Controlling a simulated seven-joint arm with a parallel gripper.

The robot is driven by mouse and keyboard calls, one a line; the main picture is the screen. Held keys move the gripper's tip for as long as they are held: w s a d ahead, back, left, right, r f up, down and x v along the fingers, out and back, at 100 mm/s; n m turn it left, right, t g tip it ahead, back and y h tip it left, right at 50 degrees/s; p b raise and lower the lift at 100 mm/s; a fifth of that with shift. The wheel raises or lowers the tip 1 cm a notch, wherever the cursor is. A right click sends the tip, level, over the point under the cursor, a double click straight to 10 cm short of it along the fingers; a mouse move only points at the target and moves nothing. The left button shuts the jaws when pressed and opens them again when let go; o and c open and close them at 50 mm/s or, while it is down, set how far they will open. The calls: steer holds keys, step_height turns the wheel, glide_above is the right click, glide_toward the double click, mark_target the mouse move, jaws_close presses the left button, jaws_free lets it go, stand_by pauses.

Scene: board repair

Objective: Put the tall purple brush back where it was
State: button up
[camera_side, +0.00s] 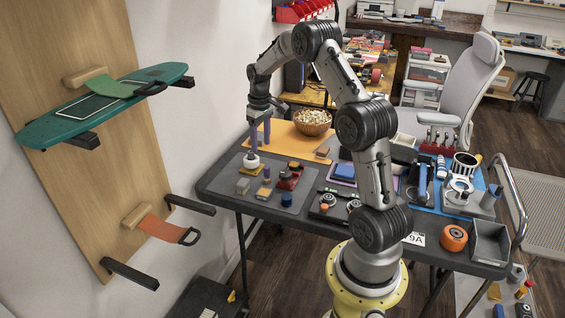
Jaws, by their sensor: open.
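My gripper (260,140) points down over the left part of the dark table, its two slim bluish-purple fingers apart. The left fingertip is close above or touching a white round piece (252,161) on the grey mat (230,192); I cannot tell which. A small upright purple piece (267,172) stands on the mat just below and right of the fingers. It is too small to tell for certain whether it is the tall purple brush. Nothing is clearly held between the fingers.
Yellow, grey and red blocks (290,179) crowd the mat. Behind are an orange mat (285,142) and a bowl (313,122). Tools, a blue tray and an orange roll (454,238) fill the table's right side.

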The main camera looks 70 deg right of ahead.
steer(key=s+a+r+n+t, duration=0.1)
steer(key=s+a+r, duration=0.2)
steer(key=a+r, duration=0.6)
steer(key=s+a+r+n+t, duration=0.1)
steer(key=s+a+r, duration=0.2)
steer(key=a+r, duration=0.6)
steer(key=s+a+f+n+t, duration=0.1)
steer(key=s+a+f+t, duration=0.1)
steer(key=s+a, duration=1.1)
steer(key=s+t, duration=0.1)
steer(key=s, duration=0.2)
steer(key=shift+s+a+f, duration=0.15)
steer(key=shift+s+a, duration=0.1)
steer(key=shift+a, duration=0.05)
